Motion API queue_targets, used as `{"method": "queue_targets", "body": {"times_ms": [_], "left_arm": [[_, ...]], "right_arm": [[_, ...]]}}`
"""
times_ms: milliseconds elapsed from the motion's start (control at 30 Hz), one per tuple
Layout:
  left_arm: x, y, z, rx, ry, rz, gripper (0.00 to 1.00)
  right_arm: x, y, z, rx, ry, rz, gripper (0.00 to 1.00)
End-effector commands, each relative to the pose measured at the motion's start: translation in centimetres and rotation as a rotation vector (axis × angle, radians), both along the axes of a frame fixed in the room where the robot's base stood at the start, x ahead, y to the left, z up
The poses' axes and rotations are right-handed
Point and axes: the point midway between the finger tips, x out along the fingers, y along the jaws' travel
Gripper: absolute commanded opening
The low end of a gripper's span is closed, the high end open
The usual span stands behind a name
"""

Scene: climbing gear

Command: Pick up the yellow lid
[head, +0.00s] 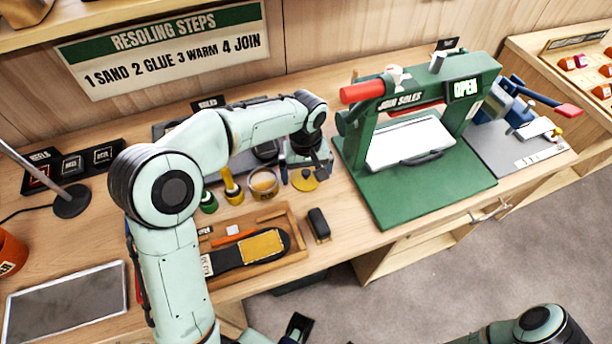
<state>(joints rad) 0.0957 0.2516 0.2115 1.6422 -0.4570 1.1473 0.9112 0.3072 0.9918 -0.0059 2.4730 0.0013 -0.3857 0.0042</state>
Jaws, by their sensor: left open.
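The round yellow lid (304,184) lies on the wooden bench, just right of a small open jar (263,184) with tan contents. My left gripper (306,177) points down over the lid, its fingers open at the lid's back part and knob. The fingers hide part of the lid, and I cannot tell whether they touch it. My right arm (540,325) shows only in part at the bottom right. A dark part at the bottom middle may belong to its gripper, but its state is unclear.
A wooden tray (290,214) with a shoe sole is in front of the jar. A dark block (319,224) lies right of the tray. Green and yellow bottles (231,188) stand left of the jar. The green press (420,187) stands close on the right.

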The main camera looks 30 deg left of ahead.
Motion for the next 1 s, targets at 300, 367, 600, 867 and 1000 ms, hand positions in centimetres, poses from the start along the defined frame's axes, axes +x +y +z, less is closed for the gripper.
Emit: {"method": "queue_targets", "body": {"times_ms": [300,367,600,867,1000], "left_arm": [[0.0,0.0,0.1,0.0,0.0,0.0,0.53],[0.0,0.0,0.1,0.0,0.0,0.0,0.53],[0.1,0.0,1.4,0.0,-0.004,0.0,0.53],[0.1,0.0,6.7,0.0,-0.006,0.001,0.53],[0.0,0.0,8.9,0.0,-0.004,0.002,0.53]], "right_arm": [[0.0,0.0,0.0,0.0,0.0,0.0,0.43],[0.0,0.0,0.0,0.0,0.0,0.0,0.43],[0.1,0.0,0.2,0.0,-0.001,0.0,0.43],[0.4,0.0,1.1,0.0,-0.004,0.0,0.43],[0.5,0.0,1.5,0.0,-0.007,0.0,0.43]]}}
